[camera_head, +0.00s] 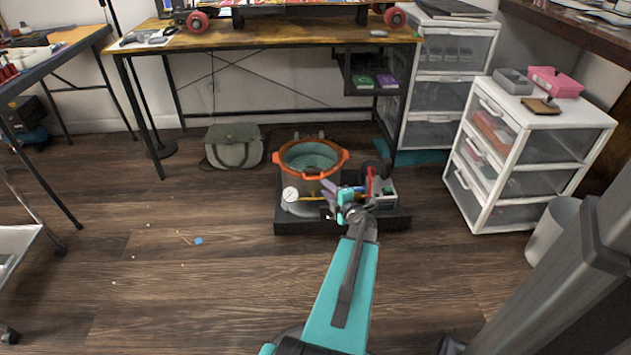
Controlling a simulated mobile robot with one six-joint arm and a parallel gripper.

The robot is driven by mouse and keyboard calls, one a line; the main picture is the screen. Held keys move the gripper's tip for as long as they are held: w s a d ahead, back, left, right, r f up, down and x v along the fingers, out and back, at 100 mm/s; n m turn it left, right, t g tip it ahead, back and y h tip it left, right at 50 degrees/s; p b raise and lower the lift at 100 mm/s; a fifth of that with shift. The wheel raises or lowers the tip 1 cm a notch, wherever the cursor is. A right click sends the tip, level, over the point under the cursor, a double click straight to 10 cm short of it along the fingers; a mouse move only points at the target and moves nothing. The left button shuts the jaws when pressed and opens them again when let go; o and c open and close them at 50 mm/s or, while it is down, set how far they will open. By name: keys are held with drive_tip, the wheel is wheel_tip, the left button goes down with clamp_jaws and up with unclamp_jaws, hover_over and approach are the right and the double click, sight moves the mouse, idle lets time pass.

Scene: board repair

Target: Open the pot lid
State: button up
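A metal pot (300,190) with a round gauge on its front stands on a low black platform (300,227) on the floor. Its top has an orange rim with side handles (280,158), around a teal round surface (311,156). I cannot tell whether that surface is a lid or the pot's inside. My gripper (335,205) is in front of the pot, toward its lower right, at the end of my teal arm. It overlaps the pot in the picture; I cannot tell whether they touch. Its fingers are too small to read as open or shut.
A small red, grey and green device (381,187) stands on the platform right of the pot. A desk (260,38) is behind, with a green bag (234,147) under it. White drawers (528,150) and a bin (553,231) stand right. The left floor is mostly clear, with small scraps.

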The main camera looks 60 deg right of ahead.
sight(315, 179)
drive_tip(key=b+x, duration=0.2)
drive_tip(key=x, duration=0.8)
drive_tip(key=shift+f+b, duration=0.1)
drive_tip(key=shift+b, duration=0.25)
clamp_jaws()
